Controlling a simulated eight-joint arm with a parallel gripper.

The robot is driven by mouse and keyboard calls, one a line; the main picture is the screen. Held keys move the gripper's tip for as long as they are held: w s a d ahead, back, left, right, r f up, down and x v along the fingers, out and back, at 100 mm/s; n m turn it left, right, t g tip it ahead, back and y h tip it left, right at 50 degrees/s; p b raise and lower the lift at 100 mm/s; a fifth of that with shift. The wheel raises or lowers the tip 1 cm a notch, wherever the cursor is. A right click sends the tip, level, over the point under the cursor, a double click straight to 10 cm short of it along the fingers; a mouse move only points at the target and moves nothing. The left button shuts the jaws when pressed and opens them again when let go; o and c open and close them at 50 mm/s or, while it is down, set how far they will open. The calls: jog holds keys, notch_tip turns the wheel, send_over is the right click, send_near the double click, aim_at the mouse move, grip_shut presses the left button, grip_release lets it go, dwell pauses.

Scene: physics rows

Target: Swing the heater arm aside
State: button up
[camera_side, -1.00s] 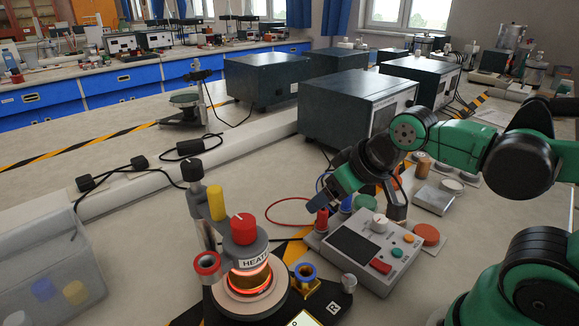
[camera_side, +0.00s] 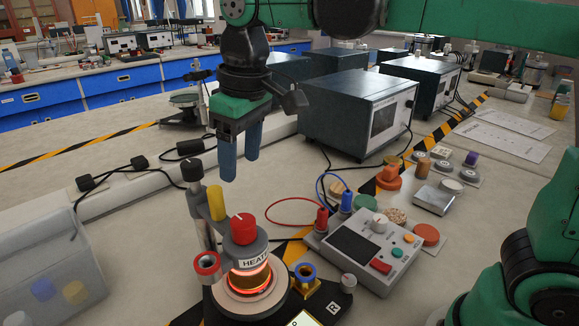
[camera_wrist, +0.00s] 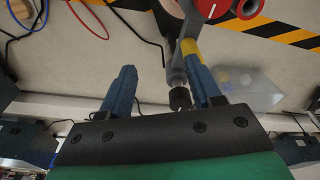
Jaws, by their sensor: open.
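The heater arm (camera_side: 228,232) is grey and reaches from an upright post to the heater head (camera_side: 252,252), marked "HEAT". The head has a red knob (camera_side: 243,228) on top and glows orange underneath, over a round pale plate (camera_side: 250,296). A yellow peg (camera_side: 216,202) stands on the arm near the black-capped post (camera_side: 192,171). My gripper (camera_side: 240,168) is open and empty, fingers down, above and behind the peg. In the wrist view my gripper (camera_wrist: 160,68) has the yellow peg (camera_wrist: 190,47) by its right fingertip; whether they touch I cannot tell.
A control box (camera_side: 362,248) with red and blue plugs stands right of the heater. A clear bin (camera_side: 50,255) is at the left. Dark instrument boxes (camera_side: 357,105) stand behind. Cables lie across the bench.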

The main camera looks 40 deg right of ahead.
aim_at(214, 188)
jog(key=a, duration=0.2)
jog(key=a+n+g, duration=0.1)
jog(key=shift+w+r, duration=0.35)
jog(key=shift+a+g, duration=0.3)
jog(key=shift+a, duration=0.25)
jog(key=shift+f, duration=2.75)
grip_shut()
